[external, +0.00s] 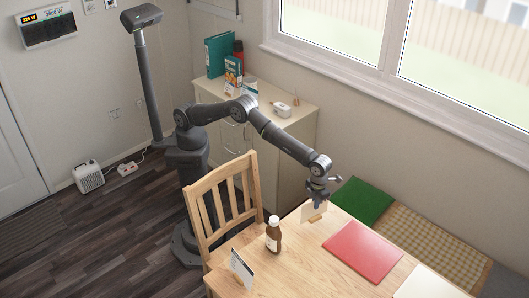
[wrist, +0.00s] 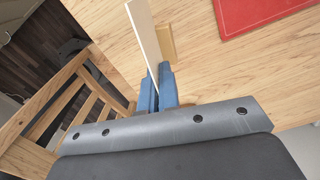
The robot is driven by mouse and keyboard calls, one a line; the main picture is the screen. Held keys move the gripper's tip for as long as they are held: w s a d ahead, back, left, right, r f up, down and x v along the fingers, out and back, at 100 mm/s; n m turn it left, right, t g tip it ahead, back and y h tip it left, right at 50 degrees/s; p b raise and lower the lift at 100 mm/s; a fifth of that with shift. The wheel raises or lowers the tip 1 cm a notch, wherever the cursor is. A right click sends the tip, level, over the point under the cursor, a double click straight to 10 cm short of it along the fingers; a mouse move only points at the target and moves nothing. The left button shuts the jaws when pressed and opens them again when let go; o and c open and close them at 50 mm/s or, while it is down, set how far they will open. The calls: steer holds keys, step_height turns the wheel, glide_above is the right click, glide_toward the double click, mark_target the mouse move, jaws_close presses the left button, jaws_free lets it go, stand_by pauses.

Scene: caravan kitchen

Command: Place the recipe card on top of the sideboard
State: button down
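A pale card (external: 311,211) stands at the table's far corner by a small wooden block (external: 316,219). My gripper (external: 317,197) is above it, pointing down. In the wrist view the card (wrist: 146,38) shows edge-on, running down between my blue fingers (wrist: 157,90), which are closed on it. The wooden block also shows beside it in the wrist view (wrist: 166,42). I cannot tell whether the card is clear of the block; its printing is not readable. The cream sideboard (external: 299,122) stands behind my arm, against the wall below the window.
On the sideboard are a teal binder (external: 218,54), boxes (external: 233,75) and a small white item (external: 282,109). A brown bottle (external: 273,236), another standing card (external: 242,268) and a red folder (external: 362,251) are on the table. A wooden chair (external: 225,205) stands beside it.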

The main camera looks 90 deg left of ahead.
mark_target(314, 216)
steer(key=shift+f, duration=1.75)
steer(key=shift+f, duration=0.1)
steer(key=shift+f, duration=0.1)
steer(key=c, duration=1.7)
jaws_free()
steer(key=shift+f, duration=0.1)
steer(key=r, duration=1.6)
steer(key=shift+s+d+r, duration=0.15)
steer(key=shift+s+d, duration=0.2)
steer(key=shift+s, duration=0.05)
steer(key=shift+o, duration=1.2)
steer(key=shift+r, duration=0.65)
